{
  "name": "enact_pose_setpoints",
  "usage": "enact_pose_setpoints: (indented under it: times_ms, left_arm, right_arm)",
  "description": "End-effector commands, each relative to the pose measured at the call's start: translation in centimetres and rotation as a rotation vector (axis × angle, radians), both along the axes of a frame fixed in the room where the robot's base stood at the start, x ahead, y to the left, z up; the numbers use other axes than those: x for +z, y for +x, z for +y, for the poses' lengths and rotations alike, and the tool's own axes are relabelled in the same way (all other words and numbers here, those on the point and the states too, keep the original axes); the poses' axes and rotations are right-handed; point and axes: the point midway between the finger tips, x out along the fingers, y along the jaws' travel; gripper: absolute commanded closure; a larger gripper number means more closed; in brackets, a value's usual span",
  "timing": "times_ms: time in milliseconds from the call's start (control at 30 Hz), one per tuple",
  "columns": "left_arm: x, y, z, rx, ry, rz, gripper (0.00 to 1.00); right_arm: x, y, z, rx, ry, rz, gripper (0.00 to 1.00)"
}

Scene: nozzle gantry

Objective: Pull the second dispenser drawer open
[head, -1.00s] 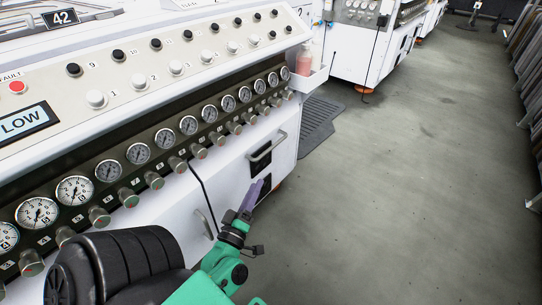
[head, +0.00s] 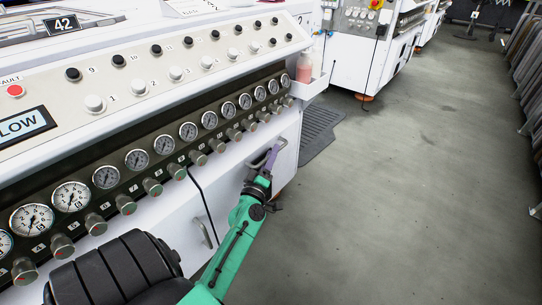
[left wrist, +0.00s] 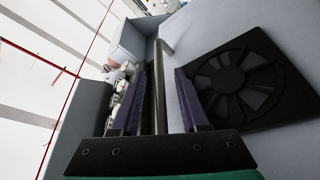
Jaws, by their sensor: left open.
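A metal bar handle (head: 282,143) sits on the white front panel at the right end of the machine; it looks like a drawer handle. My left gripper (head: 273,154) has purple fingers and is at this handle. In the left wrist view the fingers stand apart, and the grey bar of the handle (left wrist: 160,85) runs between them. Whether either finger touches it I cannot tell. A second handle (head: 205,233) is on the panel to the left, past a dark seam. The fingers partly hide the first handle. My right gripper is not in view.
A row of gauges (head: 188,131) and knobs runs above the panels. A bottle of pink liquid (head: 304,66) stands in a holder at the machine's corner. A dark fan grille (left wrist: 240,78) is beside the fingers. A black mat (head: 320,125) lies behind; open floor is right.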

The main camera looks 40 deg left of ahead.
Motion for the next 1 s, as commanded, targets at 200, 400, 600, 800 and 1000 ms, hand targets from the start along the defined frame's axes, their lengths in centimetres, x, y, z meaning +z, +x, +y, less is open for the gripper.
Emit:
enact_pose_setpoints:
  times_ms: [200, 400, 600, 800, 1000]
  left_arm:
    - [0.00, -0.02, -0.02, 0.000, 0.000, 0.000, 1.00]
    - [-0.02, -0.04, -0.02, 0.000, 0.000, 0.000, 1.00]
    - [-0.04, -0.05, -0.02, 0.000, 0.000, 0.000, 1.00]
    - [-0.06, -0.05, -0.03, 0.000, 0.000, 0.000, 1.00]
    - [-0.07, -0.05, -0.03, -0.001, 0.000, 0.001, 1.00]
  right_arm:
    - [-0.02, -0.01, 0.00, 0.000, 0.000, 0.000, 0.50]
    - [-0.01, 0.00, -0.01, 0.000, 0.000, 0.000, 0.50]
    - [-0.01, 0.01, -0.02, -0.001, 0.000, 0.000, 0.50]
    - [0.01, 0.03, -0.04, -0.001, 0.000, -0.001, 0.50]
    - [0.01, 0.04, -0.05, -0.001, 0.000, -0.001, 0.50]
